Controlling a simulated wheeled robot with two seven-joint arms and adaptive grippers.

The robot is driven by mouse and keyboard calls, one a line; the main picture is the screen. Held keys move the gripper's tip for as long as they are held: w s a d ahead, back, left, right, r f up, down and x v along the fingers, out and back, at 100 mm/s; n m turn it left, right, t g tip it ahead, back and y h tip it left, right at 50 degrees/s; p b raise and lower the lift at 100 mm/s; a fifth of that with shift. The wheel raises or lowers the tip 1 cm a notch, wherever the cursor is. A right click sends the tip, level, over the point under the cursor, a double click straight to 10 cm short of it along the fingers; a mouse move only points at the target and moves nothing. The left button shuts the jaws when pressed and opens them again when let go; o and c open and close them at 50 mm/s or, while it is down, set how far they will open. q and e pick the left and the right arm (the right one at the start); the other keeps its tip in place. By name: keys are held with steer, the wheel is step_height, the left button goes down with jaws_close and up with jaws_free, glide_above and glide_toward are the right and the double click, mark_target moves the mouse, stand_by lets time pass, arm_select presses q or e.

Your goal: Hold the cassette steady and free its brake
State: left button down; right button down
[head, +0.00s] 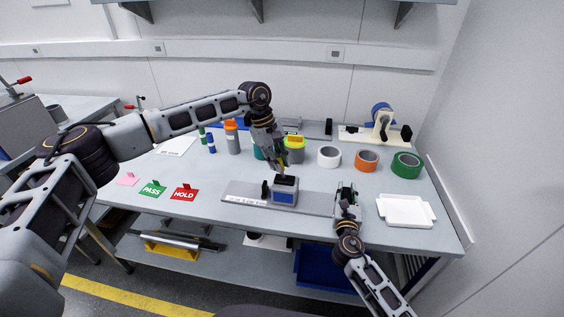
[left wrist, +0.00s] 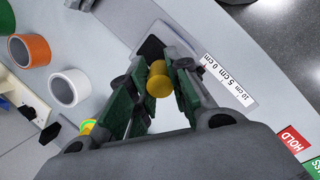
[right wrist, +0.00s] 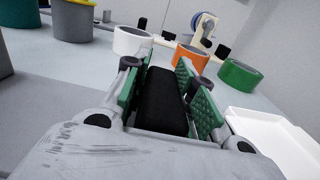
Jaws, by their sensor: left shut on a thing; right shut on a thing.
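The cassette, apparently the grey and blue box (head: 284,196), sits on a long grey plate (head: 318,203) near the table's front. My left gripper (head: 282,174) reaches down over its top. In the left wrist view the left fingers (left wrist: 160,85) are closed around a yellow cylinder (left wrist: 158,80), above a dark surface with a pale rim. Whether it is the brake cannot be told. My right gripper (head: 346,190), at the plate's right end, is shut on a black block (right wrist: 163,102), seen between its green pads (right wrist: 160,88). Any link from block to cassette is hidden.
A white tray (head: 405,211) lies to the right. White, orange and green tape rolls (head: 407,165) stand behind it. A tape dispenser (head: 383,126) is at the back. PASS (head: 152,190) and HOLD (head: 184,194) cards lie left. A scale label (left wrist: 230,80) is on the plate.

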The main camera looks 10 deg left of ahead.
arm_select(q)
steer(key=shift+s+a+f+h, duration=0.1)
steer(key=shift+a+f+h, duration=0.25)
steer(key=shift+h, duration=0.45)
steer(key=shift+s+a+f+h, duration=0.1)
steer(key=shift+a+f+h, duration=0.2)
steer(key=shift+h, duration=0.5)
arm_select(e)
steer(key=shift+s+a+f, duration=0.1)
steer(key=shift+a+f, duration=0.05)
steer(key=shift+a, duration=0.05)
arm_select(q)
steer(key=shift+r, duration=0.1)
steer(key=c, duration=1.4)
jaws_free()
steer(key=shift+w+a+r, duration=0.15)
steer(key=shift+a+r, duration=0.2)
steer(key=shift+r, duration=0.1)
steer(key=shift+o, duration=0.7)
steer(key=v, duration=0.9)
steer(key=shift+w+a, duration=0.15)
steer(key=shift+a, duration=0.2)
arm_select(e)
steer(key=shift+d, duration=0.35)
arm_select(q)
steer(key=shift+v, duration=1)
arm_select(e)
steer(key=shift+a, duration=0.15)
steer(key=shift+w, duration=0.2)
